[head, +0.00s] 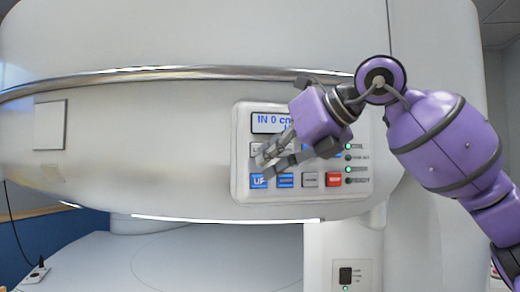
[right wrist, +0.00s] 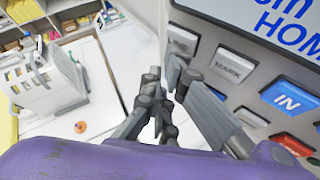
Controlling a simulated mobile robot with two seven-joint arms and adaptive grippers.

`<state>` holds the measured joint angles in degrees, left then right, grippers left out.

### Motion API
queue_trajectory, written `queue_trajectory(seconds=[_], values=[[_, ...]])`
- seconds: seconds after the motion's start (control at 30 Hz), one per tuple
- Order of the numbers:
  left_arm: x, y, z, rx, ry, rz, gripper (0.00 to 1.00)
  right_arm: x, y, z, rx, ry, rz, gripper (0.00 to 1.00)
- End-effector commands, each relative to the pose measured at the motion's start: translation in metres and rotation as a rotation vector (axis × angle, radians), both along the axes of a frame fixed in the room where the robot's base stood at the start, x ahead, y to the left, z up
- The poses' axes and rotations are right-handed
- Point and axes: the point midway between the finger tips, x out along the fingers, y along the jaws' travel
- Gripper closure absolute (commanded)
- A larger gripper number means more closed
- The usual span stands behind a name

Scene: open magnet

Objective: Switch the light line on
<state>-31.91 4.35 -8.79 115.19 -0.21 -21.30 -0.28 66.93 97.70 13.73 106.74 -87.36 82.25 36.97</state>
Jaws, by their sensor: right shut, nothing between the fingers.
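A light control panel (head: 241,190) is on the front of the big white machine. Its grey LINE button (right wrist: 182,40) is at the upper left of the button block, beside the grey MARK button (right wrist: 229,66). In the head view the LINE button (head: 256,147) shows only in part. My right gripper (head: 264,158) is shut and empty in front of the panel, its fingertips at the left end of the upper button row. In the right wrist view the fingertips (right wrist: 167,80) are close to the LINE button's lower edge; I cannot tell if they touch. My left gripper is not in view.
The panel has a display (head: 268,123), a blue UP button (head: 258,181), a red button (head: 333,179) and several indicator lamps, some green. My right wrist covers part of the upper row. A white table (head: 210,262) lies below the machine.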

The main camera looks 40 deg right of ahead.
Motion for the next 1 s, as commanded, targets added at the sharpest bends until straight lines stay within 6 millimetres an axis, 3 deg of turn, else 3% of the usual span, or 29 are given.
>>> queue_trajectory(seconds=[1.0], values=[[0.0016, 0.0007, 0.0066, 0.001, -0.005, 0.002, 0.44, 0.0084, -0.0036, -0.0002, 0.001, 0.000, 0.000, 1.00]])
